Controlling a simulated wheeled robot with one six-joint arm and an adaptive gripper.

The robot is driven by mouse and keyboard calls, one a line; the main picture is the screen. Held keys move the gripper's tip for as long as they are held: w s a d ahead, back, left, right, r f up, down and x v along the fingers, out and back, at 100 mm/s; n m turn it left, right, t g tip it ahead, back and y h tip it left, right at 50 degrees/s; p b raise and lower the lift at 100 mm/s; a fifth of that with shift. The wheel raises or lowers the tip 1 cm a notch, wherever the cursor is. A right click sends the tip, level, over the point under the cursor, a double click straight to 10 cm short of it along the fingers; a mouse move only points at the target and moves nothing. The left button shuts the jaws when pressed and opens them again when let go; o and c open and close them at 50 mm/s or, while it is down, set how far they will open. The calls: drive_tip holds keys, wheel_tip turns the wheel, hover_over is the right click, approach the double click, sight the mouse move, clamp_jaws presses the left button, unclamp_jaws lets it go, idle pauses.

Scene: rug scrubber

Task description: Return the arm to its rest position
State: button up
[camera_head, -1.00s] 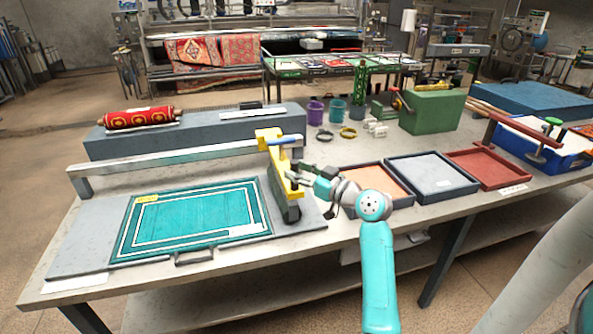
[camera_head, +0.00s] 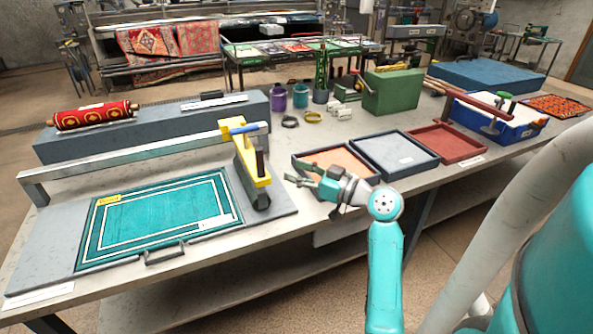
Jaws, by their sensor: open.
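My gripper (camera_head: 307,176) is open and empty. It is above the table, in front of the orange-lined tray (camera_head: 305,158), and its arm partly hides that tray. The yellow rug scrubber (camera_head: 252,170) stands to the left of my gripper, on the rail over the grey board, with a clear gap between them. The teal rug (camera_head: 160,218) with white border lines lies flat on the grey board (camera_head: 45,245). My teal arm link rises from the bottom of the picture to the wrist.
The long table (camera_head: 230,270) has a grey-lined tray (camera_head: 395,154) and a red tray (camera_head: 448,143) to the right of my gripper. A blue tub (camera_head: 500,125) and a green box (camera_head: 393,92) stand farther back. A metal rail (camera_head: 125,155) spans the board.

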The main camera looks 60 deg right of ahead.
idle(0.3)
drive_tip(key=s+a+f+m+g+h, duration=0.1)
drive_tip(key=s+a+f+m+g, duration=0.15)
drive_tip(key=a+f, duration=0.85)
drive_tip(key=s+a+f+m+g+h, duration=0.1)
drive_tip(key=s+a+f+m+h, duration=0.15)
drive_tip(key=a+f, duration=0.75)
drive_tip(key=s+a+r+n+y, duration=0.1)
drive_tip(key=s+a+n+y, duration=0.1)
drive_tip(key=s+a, duration=0.5)
drive_tip(key=s+a+r+n+y, duration=0.1)
drive_tip(key=s+a, duration=0.7)
drive_tip(key=s, duration=0.8)
drive_tip(key=shift+a+n+y, duration=0.3)
drive_tip(key=shift+n+y, duration=0.25)
drive_tip(key=shift+n, duration=0.65)
